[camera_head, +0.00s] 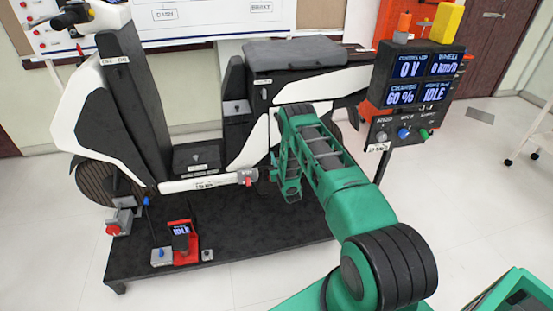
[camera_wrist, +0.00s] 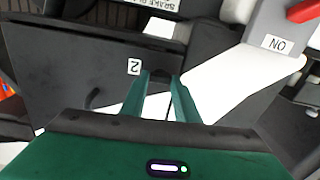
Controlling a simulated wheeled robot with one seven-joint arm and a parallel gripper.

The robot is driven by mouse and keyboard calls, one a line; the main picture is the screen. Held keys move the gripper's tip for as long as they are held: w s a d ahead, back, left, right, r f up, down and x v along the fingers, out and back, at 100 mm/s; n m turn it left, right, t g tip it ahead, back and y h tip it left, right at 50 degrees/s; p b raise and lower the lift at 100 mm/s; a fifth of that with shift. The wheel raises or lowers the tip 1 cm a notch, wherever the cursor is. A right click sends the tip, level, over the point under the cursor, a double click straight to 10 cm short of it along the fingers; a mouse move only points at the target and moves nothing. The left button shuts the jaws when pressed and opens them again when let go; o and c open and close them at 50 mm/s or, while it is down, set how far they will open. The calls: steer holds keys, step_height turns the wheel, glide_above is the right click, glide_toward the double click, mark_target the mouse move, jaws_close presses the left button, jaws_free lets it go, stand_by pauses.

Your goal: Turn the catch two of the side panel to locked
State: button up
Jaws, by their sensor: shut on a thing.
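The side panel (camera_wrist: 60,65) is a dark sheet in the wrist view, with a white label "2" (camera_wrist: 134,67) on it. My gripper (camera_wrist: 161,80) is right beside that label, its two green fingers shut on a small dark part, catch two (camera_wrist: 159,74). The fingers cover most of the catch, so I cannot tell which way it is turned. In the head view my green arm reaches in front of the scooter (camera_head: 125,110) and hides the catch and the fingertips.
The scooter stands on a dark platform (camera_head: 130,258). A display post (camera_head: 410,85) stands to the right of my arm. A red stand reading IDLE (camera_head: 181,240) is at the platform's front. A red lever (camera_wrist: 303,11) and an "ON" label (camera_wrist: 277,44) are at upper right in the wrist view.

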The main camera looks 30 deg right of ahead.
steer(key=n, duration=0.4)
steer(key=shift+a, duration=0.15)
steer(key=n, duration=0.4)
steer(key=shift+a+n, duration=0.1)
steer(key=shift+n, duration=0.2)
steer(key=n, duration=0.4)
steer(key=shift+w+a+f, duration=0.1)
steer(key=shift+a+f+n, duration=0.1)
steer(key=shift+n, duration=2.3)
steer(key=o, duration=1)
steer(key=shift+o, duration=0.2)
steer(key=shift+d, duration=0.2)
